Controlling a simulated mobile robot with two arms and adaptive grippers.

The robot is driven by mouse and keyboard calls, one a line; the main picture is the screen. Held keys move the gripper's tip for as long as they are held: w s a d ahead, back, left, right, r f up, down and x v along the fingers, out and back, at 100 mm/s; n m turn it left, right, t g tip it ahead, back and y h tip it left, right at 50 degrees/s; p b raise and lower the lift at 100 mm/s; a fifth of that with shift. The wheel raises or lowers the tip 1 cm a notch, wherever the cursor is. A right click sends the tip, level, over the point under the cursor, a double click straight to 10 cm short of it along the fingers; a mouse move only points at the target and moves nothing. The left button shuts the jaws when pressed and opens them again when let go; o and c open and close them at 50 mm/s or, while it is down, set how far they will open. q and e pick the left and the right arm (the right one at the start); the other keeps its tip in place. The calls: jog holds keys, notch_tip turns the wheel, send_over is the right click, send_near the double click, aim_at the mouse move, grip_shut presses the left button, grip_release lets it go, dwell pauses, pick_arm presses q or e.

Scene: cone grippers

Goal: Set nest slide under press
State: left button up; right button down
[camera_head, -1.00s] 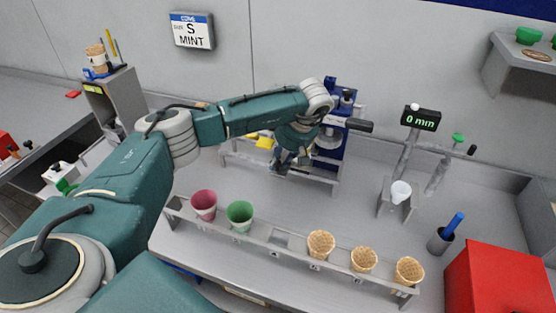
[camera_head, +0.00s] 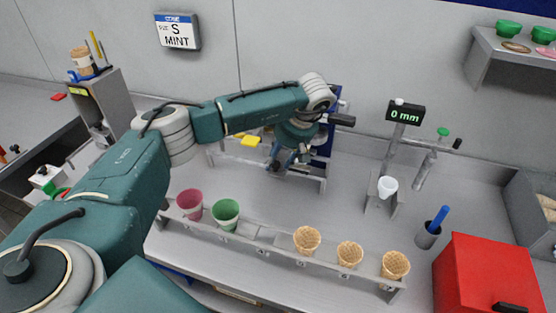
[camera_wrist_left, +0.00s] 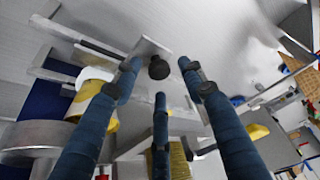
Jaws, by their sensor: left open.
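The blue press (camera_head: 324,146) stands against the back wall, partly hidden behind my left wrist. A grey rail frame (camera_head: 225,157) extends left from its foot, with a yellow piece (camera_head: 250,141) on it. In the wrist view, a black round knob (camera_wrist_left: 158,67) on a grey plate lies beyond the fingertips; I cannot tell if it belongs to the nest slide. A yellow cup-like piece (camera_wrist_left: 90,90) shows left of the fingers. My left gripper (camera_head: 280,162) is open and empty in front of the press; its blue fingers (camera_wrist_left: 158,76) spread around the knob's line of sight. My right gripper is not in view.
A front rack holds a pink cup (camera_head: 190,204), a green cup (camera_head: 226,213) and waffle cones (camera_head: 307,239). A "0 mm" gauge (camera_head: 406,112), a white cup (camera_head: 388,186) and a red box (camera_head: 490,280) stand right. Bench between rack and gauge is clear.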

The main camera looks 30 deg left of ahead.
pick_arm(q)
notch_tip(320, 180, up, 9)
jog(key=shift+r, duration=0.15)
